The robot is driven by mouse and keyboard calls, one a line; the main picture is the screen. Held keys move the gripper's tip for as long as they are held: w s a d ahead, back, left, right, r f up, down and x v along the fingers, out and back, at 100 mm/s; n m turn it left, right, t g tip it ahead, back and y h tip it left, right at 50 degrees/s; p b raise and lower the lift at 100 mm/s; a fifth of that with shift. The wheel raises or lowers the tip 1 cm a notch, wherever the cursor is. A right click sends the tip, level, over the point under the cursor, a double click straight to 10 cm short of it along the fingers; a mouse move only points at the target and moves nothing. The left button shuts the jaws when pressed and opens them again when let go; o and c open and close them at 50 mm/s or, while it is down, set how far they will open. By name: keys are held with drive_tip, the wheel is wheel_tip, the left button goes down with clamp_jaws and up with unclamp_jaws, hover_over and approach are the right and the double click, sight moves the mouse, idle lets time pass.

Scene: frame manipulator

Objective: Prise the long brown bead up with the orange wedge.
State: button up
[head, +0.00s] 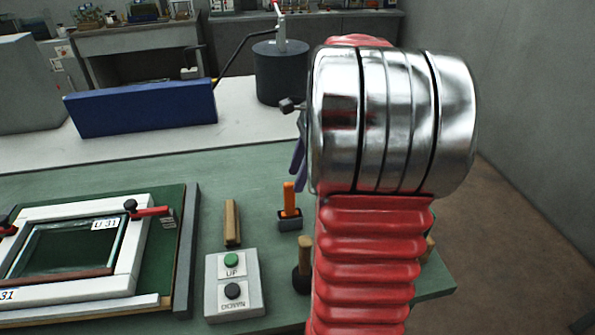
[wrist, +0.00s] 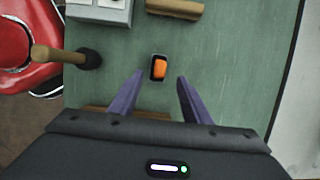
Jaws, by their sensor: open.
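The orange wedge (head: 289,197) stands upright in a small dark holder (head: 290,222) on the green bench. In the wrist view the wedge (wrist: 160,68) shows from above, between and just beyond my fingertips. My gripper (wrist: 160,76) is open, its purple fingers apart with nothing held. In the head view my gripper (head: 298,178) is partly hidden by my arm, above and near the wedge. The long brown bead (head: 62,283) lies along the near inner edge of the white frame (head: 122,268), below the glass pane at left.
A grey UP/DOWN button box (head: 242,296) and a wooden block (head: 232,222) stand between frame and wedge. A wooden-handled tool (head: 304,255) stands near the wedge. Red-handled clamps (head: 150,211) sit on the frame. A dark rail (head: 186,250) borders the frame's right side.

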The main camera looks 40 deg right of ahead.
sight(289, 196)
drive_tip(key=shift+x, duration=4.25)
drive_tip(key=shift+c, duration=0.5)
clamp_jaws()
drive_tip(key=shift+r, duration=0.1)
drive_tip(key=shift+s+r, duration=0.15)
drive_tip(key=shift+r, duration=3.25)
drive_tip(key=shift+a, duration=0.15)
